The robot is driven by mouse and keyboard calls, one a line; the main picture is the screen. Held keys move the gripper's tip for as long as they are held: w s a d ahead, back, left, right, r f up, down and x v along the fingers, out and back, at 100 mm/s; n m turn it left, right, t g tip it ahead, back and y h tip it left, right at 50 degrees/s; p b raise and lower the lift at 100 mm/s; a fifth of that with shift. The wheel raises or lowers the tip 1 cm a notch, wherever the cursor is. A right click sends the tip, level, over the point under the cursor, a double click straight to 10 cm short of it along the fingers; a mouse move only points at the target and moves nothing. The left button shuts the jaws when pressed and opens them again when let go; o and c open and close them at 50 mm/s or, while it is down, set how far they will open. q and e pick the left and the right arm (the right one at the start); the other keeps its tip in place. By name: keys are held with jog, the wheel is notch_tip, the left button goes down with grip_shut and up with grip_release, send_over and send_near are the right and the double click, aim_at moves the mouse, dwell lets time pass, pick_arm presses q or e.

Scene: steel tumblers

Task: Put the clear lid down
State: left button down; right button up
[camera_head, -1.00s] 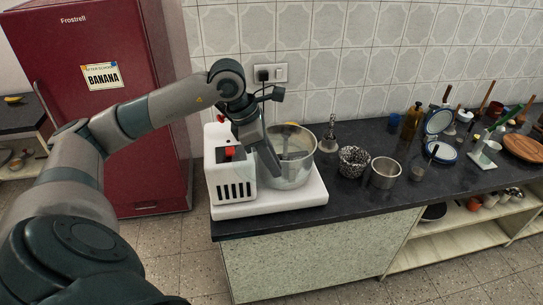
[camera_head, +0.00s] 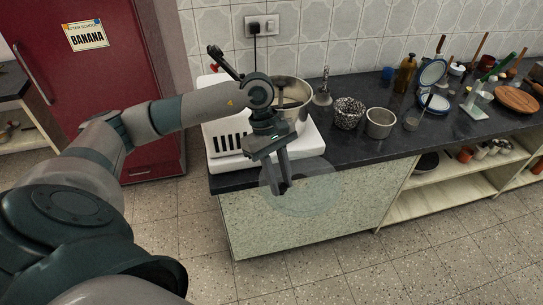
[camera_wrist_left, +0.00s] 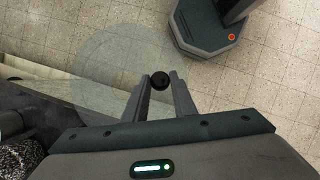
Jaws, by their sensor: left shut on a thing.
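The clear lid (camera_head: 318,190) is a see-through disc with a dark knob. My left gripper (camera_head: 281,188) is shut on the knob and holds the lid in the air, in front of the counter's front edge. In the left wrist view, the black knob (camera_wrist_left: 160,80) sits between the two fingers (camera_wrist_left: 161,88), and the faint round lid (camera_wrist_left: 105,70) spreads out behind them over the floor. My right gripper is not in view.

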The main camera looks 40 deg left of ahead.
pick_arm(q)
jog(key=s+d+f+m+g+y+b, duration=0.1)
jog(key=s+d+f+m+y+b, duration=0.1)
jog(key=f+m, duration=0.4)
jog(key=s+d+f+m+g+y+b, duration=0.2)
jog(key=s+d+f+m, duration=0.2)
jog(key=d+f+m, duration=0.2)
jog(key=m, duration=0.2)
jog(key=shift+d+f+m, duration=0.25)
jog(key=shift+f+m, duration=0.1)
jog(key=shift+m, duration=0.05)
jog(key=shift+w, duration=0.1)
